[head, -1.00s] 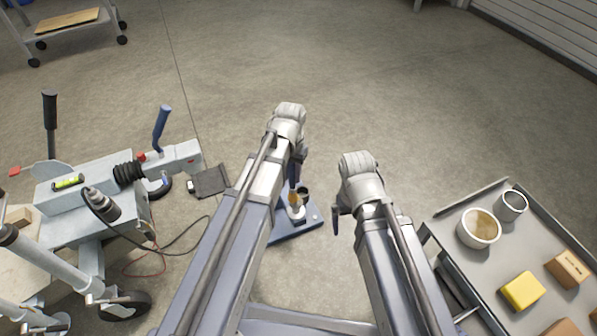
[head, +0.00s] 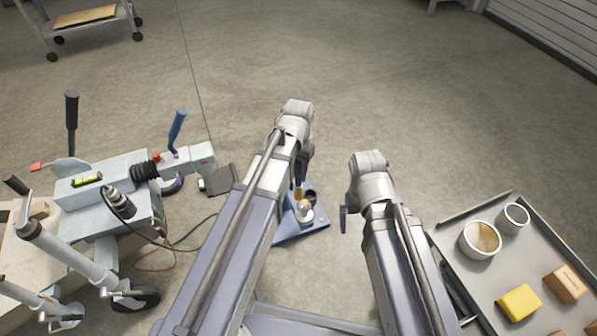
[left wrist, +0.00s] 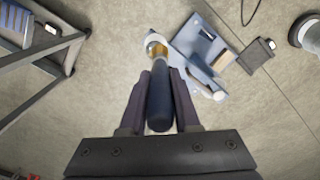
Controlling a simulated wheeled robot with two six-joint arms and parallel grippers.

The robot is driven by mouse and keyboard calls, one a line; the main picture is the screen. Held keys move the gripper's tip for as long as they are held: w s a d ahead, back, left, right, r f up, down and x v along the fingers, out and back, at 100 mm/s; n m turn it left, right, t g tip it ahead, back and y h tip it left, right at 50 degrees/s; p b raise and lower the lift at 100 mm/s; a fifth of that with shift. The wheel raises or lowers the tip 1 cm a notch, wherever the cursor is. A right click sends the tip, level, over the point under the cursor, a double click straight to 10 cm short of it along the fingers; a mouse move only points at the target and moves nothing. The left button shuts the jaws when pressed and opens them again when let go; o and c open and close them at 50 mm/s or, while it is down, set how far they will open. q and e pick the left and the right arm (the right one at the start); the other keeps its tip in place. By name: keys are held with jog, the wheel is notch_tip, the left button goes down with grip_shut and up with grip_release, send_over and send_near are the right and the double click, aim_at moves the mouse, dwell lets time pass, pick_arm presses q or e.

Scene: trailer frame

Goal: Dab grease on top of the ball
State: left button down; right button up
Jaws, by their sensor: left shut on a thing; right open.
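The ball (head: 305,211) is small and pale and stands on a blue triangular plate (head: 290,236). In the left wrist view a pale round top, probably the ball (left wrist: 151,38), shows partly behind the brush tip. My left gripper (head: 301,172) is shut on a brush with a dark blue handle (left wrist: 160,100) and amber bristles (left wrist: 157,50). The bristles point down at the ball; I cannot tell whether they touch it. My right gripper (head: 344,218) is open and empty, to the right of the ball.
A grey cart (head: 462,272) at right holds a white bowl (head: 468,240), a grey cup (head: 513,218), a yellow block (head: 519,301) and cardboard boxes (head: 565,284). A grey coupler assembly (head: 105,190) with a drill and cable stands at left.

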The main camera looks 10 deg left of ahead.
pick_arm(q)
jog(key=shift+r+p, duration=0.45)
jog(key=shift+r, duration=0.4)
